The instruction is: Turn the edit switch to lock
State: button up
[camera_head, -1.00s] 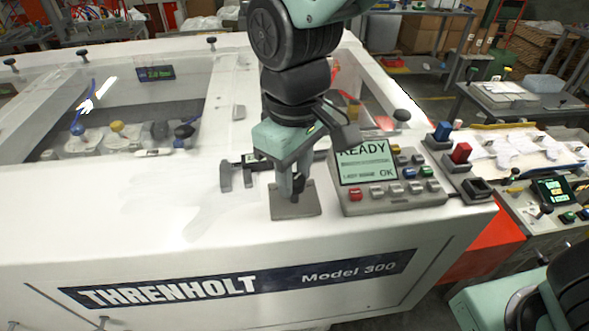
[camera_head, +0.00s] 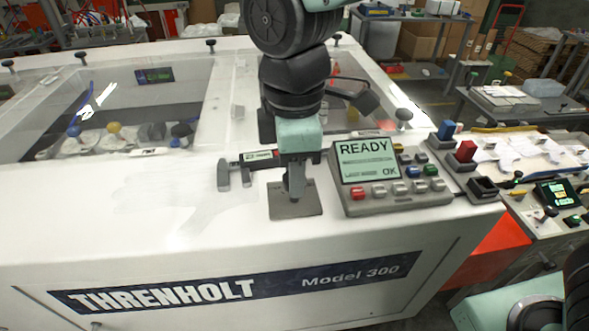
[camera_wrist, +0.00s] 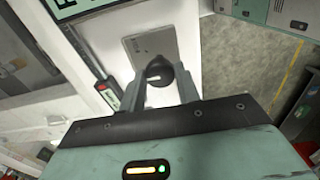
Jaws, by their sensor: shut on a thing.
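The edit switch is a dark rotary knob (camera_wrist: 157,74) on a small grey plate (camera_head: 305,203) on the white machine top. My gripper (camera_head: 294,188) points down over the plate and is shut on the knob. The wrist view shows the two fingers (camera_wrist: 160,84) on either side of the knob, with a light mark on its face. In the head view the fingers hide most of the knob.
The control panel (camera_head: 400,198) with a READY screen stands just right of the plate. A caliper (camera_head: 235,170) lies to the left. Red and blue buttons (camera_head: 463,152) sit further right. The white top (camera_head: 170,215) at front left is clear.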

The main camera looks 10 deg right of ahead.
jog(key=n, duration=0.4)
jog(key=shift+r+n+p, duration=0.15)
jog(key=shift+n+p, duration=0.15)
jog(key=shift+p, duration=0.05)
jog(key=n+p, duration=0.1)
jog(key=n, duration=0.3)
jog(key=shift+n+p, duration=0.3)
jog(key=shift+p, duration=0.05)
jog(key=o, duration=1)
notch_tip(320, 180, up, 17)
jog(key=b, duration=0.3)
jog(key=shift+r, duration=0.15)
